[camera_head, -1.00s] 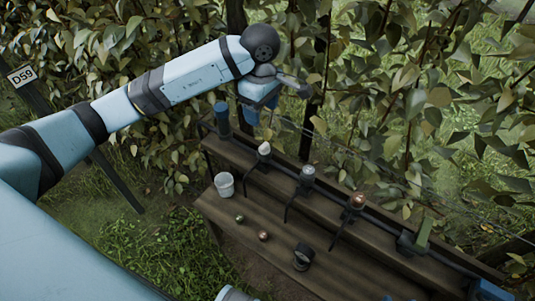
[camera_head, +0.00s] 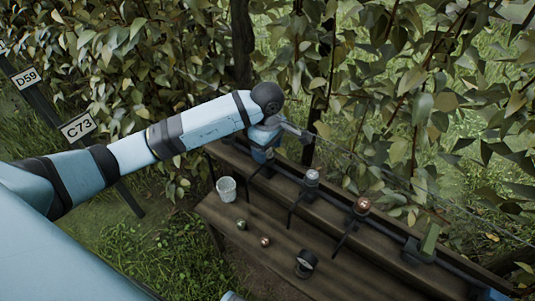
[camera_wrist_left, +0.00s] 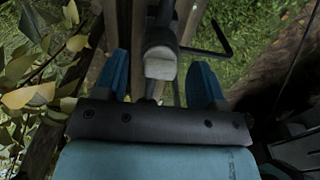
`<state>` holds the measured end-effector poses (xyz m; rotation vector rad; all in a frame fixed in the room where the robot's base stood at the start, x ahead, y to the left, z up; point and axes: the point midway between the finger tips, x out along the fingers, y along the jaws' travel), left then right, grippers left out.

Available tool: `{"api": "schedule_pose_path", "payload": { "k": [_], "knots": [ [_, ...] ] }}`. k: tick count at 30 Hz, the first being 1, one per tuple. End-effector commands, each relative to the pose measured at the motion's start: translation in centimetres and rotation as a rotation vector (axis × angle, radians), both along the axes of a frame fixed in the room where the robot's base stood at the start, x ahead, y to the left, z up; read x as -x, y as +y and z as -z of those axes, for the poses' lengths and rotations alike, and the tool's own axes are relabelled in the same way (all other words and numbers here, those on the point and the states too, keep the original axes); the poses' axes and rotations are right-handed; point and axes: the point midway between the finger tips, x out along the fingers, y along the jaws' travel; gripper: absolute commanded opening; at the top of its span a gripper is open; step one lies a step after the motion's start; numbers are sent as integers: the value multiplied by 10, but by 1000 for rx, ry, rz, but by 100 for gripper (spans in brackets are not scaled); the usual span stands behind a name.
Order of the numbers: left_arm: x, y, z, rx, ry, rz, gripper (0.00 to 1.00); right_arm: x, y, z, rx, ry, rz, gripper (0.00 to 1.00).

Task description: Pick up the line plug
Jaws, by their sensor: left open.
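My left gripper (camera_head: 263,152) is open, pointing down over the dark pipe along the bench's back ledge. In the left wrist view a pale-topped plug (camera_wrist_left: 160,65) on a dark stem shows between the two blue fingers (camera_wrist_left: 119,75), with a gap on each side. My gripper hides this plug in the head view. A silver-topped fitting (camera_head: 311,178) and a copper-topped fitting (camera_head: 361,206) stand farther right along the same pipe. I cannot tell for sure which one is the line plug.
A wooden bench (camera_head: 290,240) holds a white cup (camera_head: 226,189), a green ball (camera_head: 241,224), a copper ball (camera_head: 265,241) and a black gauge-like object (camera_head: 306,263). A green-handled valve (camera_head: 430,240) sits on the pipe at right. Leafy branches and wires are close behind.

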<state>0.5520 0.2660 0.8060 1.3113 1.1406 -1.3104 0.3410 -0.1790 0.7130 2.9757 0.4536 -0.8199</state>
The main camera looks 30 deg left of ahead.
Motion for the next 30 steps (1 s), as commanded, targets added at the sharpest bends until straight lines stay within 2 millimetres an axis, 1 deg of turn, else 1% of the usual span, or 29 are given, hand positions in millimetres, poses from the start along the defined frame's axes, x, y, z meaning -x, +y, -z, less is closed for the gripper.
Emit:
{"api": "schedule_pose_path", "payload": {
  "k": [5,8,9,11,12,23,26,30],
  "knots": [
    [0,0,0,0,0,0,64,0,0,-1,-1,-1,-1,49],
    [0,0,0,0,0,0,43,0,0,-1,-1,-1,-1,49],
    [0,0,0,0,0,0,34,0,0,-1,-1,-1,-1,49],
    [0,0,0,0,0,0,20,0,0,-1,-1,-1,-1,49],
    [0,0,0,0,0,0,11,0,0,-1,-1,-1,-1,49],
    [0,0,-2,0,0,0,11,0,0,-1,0,-2,-1,49],
    [0,0,-6,0,-1,0,11,0,0,-2,0,-2,-1,49],
    [-1,0,-20,0,-2,1,11,0,0,-4,1,-2,-1,49]
  ]
}}
